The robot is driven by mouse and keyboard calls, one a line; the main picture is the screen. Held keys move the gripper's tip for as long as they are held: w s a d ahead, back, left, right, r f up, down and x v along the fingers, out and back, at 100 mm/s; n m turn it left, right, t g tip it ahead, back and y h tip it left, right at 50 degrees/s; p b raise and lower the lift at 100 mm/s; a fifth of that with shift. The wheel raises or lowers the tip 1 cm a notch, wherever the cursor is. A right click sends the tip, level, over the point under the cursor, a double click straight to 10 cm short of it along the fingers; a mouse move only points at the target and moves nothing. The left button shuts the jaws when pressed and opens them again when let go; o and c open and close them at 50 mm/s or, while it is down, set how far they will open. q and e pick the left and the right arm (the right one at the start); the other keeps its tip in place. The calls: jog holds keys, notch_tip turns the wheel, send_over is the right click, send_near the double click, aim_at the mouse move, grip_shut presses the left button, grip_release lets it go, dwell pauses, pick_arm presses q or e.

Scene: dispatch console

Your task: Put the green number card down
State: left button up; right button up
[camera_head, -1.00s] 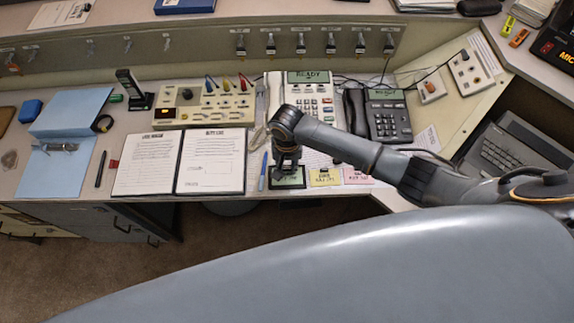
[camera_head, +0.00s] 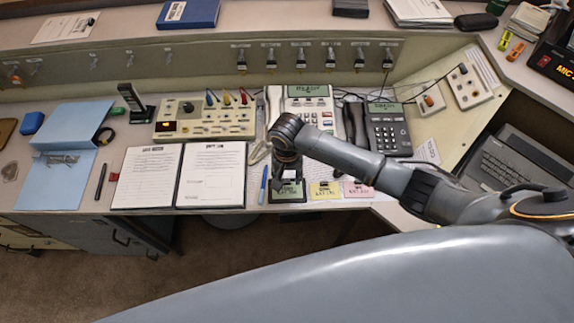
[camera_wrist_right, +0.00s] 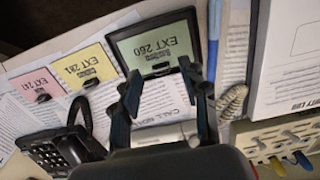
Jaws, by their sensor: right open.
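The green number card (camera_head: 287,192), marked EXT 260 in a dark frame, lies at the front edge of the desk, left of the yellow card (camera_head: 325,190) and pink card (camera_head: 357,189). It also shows in the right wrist view (camera_wrist_right: 158,42). My right gripper (camera_head: 288,179) is just behind the card, pointing down. In the right wrist view its two fingers (camera_wrist_right: 160,80) are apart with nothing held between them; their tips overlap the card's near edge. Whether they touch it I cannot tell. My left gripper is in no view.
A blue pen (camera_head: 263,184) lies left of the card, beside an open binder (camera_head: 211,175). A white phone (camera_head: 310,108) and a dark phone (camera_head: 388,128) stand behind. Papers lie under the cards. The desk's front edge is close to the card.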

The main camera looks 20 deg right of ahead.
aim_at(287, 186)
notch_tip(287, 186, up, 10)
dwell(0.3)
dwell(0.4)
